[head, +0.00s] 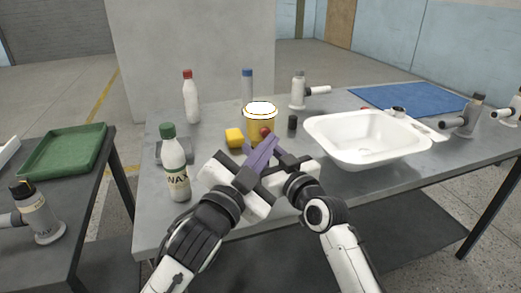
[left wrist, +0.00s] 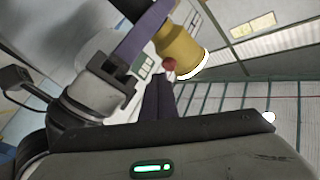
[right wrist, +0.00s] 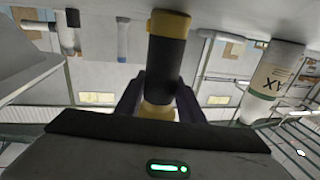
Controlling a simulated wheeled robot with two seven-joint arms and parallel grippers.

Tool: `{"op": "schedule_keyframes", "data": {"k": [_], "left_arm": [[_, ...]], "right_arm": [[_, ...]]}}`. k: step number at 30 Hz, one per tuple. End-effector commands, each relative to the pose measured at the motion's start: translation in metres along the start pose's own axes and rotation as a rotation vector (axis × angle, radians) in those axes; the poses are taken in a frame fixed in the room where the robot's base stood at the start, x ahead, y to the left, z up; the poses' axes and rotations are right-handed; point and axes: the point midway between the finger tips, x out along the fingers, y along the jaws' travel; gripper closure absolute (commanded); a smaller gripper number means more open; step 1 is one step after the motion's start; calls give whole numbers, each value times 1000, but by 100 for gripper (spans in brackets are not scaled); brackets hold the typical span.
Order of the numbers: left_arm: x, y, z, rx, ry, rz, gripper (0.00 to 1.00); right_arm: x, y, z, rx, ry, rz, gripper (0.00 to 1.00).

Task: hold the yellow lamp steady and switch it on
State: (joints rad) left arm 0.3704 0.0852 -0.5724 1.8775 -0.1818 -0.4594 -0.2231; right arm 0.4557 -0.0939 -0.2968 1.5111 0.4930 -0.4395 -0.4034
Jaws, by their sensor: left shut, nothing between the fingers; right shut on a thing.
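The yellow lamp (head: 261,125) stands at the middle of the grey table in the head view, its top bright white. A red button (head: 265,131) is on its near side, and also shows in the left wrist view (left wrist: 170,65). My right gripper (right wrist: 158,98) is shut on the lamp, its purple fingers on either side of the lamp's yellow and black body (right wrist: 167,65). My left gripper (left wrist: 158,80) is shut and empty, its fingertips close to the red button. I cannot tell whether they touch it.
A white basin (head: 340,155) is right of the lamp. A blue mat (head: 410,98) lies at back right; a green tray (head: 65,150) is on the left table.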

Motion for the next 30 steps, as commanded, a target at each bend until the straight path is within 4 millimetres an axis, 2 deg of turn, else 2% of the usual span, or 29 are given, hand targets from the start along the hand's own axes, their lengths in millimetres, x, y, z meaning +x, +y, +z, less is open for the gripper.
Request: {"op": "schedule_keyframes", "data": {"k": [5,21,30], "left_arm": [[-2,2,-2,-1,0,1,100],[-38,29,-28,-1,1,2,100],[-42,31,-31,0,0,0,100]], "right_arm": [[0,0,0,0,-1,0,92],[0,0,0,0,-1,0,92],[0,0,0,0,-1,0,92]]}}
